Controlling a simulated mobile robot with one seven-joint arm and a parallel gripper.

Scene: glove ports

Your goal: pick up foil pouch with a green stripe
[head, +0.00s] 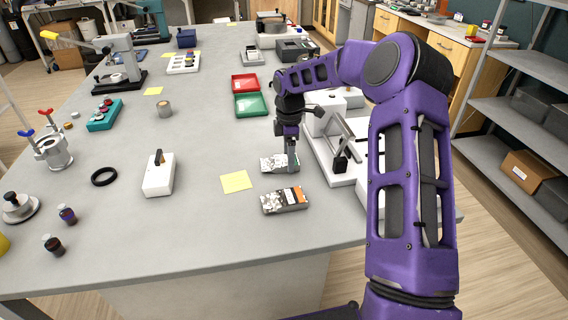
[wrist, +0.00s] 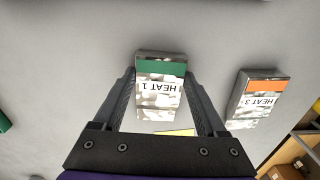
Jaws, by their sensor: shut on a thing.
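The foil pouch with a green stripe (wrist: 160,82) is silver and reads "HEAT 1" in the wrist view. It lies between the two fingers of my gripper (wrist: 163,100), which is shut on it. In the head view my gripper (head: 291,170) points down at this pouch (head: 272,164), and part of the pouch is hidden behind the fingers. Its green stripe cannot be made out there. I cannot tell whether the pouch touches the table or hangs just above it.
A similar pouch with an orange stripe (wrist: 258,97), "HEAT 3", lies close by, also in the head view (head: 284,201). A yellow note (head: 236,182) lies to the left. White equipment (head: 335,150) stands close on the right. The front of the table (head: 190,235) is clear.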

